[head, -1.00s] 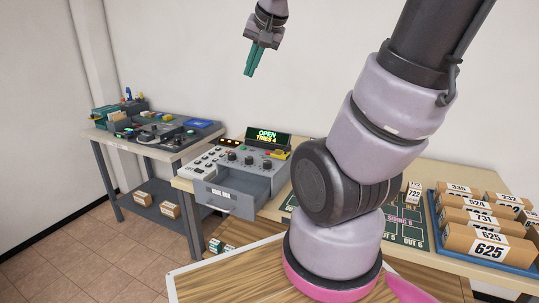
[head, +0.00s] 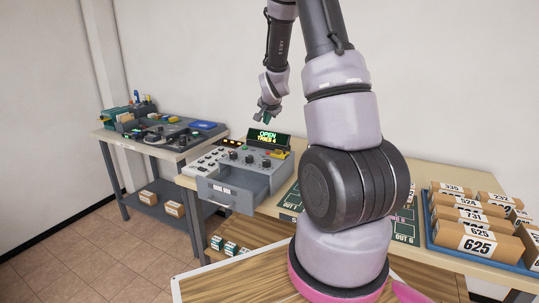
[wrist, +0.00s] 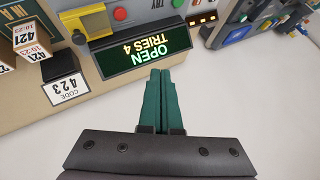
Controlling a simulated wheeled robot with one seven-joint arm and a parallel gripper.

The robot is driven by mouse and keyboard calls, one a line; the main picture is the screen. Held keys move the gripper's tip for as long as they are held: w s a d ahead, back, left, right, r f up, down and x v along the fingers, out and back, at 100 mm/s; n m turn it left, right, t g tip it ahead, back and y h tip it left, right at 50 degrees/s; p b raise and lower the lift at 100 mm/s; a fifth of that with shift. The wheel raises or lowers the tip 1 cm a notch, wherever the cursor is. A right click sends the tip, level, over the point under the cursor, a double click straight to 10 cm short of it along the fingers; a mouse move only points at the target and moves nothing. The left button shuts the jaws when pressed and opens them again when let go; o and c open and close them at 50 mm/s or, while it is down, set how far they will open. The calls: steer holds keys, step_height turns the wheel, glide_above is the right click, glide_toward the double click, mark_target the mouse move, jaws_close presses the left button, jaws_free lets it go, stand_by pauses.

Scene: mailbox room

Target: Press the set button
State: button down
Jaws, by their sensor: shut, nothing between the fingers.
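My gripper (head: 266,117) is shut and empty, its green fingers pressed together, hanging just above and behind the lit display of the control box. The display (head: 267,138) reads "OPEN TRIES 4" in green and yellow; it also shows in the wrist view (wrist: 145,50), just beyond my fingertips (wrist: 160,75). The grey control box (head: 232,160) carries knobs and buttons on its sloped top. In the wrist view a red button (wrist: 120,14) and a green button (wrist: 177,3) show past the display. I cannot read which one is the set button.
An open drawer (head: 230,195) juts from the box's front. A blue tray (head: 480,255) of numbered parcels stands at the right. A second table (head: 150,140) with devices is at the left. In the wrist view, a block marked 423 (wrist: 66,90) lies beside the display.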

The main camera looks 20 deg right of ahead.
steer(key=shift+w+d+f, duration=0.15)
steer(key=shift+d+f, duration=0.05)
steer(key=shift+f, duration=0.2)
steer(key=shift+w+d+f, duration=0.1)
steer(key=shift+d+f, duration=0.05)
steer(key=shift+f, duration=0.25)
steer(key=shift+f, duration=0.1)
glide_above(268, 155)
steer(key=shift+f, duration=4.3)
steer(key=shift+f, duration=0.1)
steer(key=shift+f, duration=0.3)
steer(key=shift+f, duration=0.45)
steer(key=shift+a+r, duration=0.1)
steer(key=shift+r, duration=0.75)
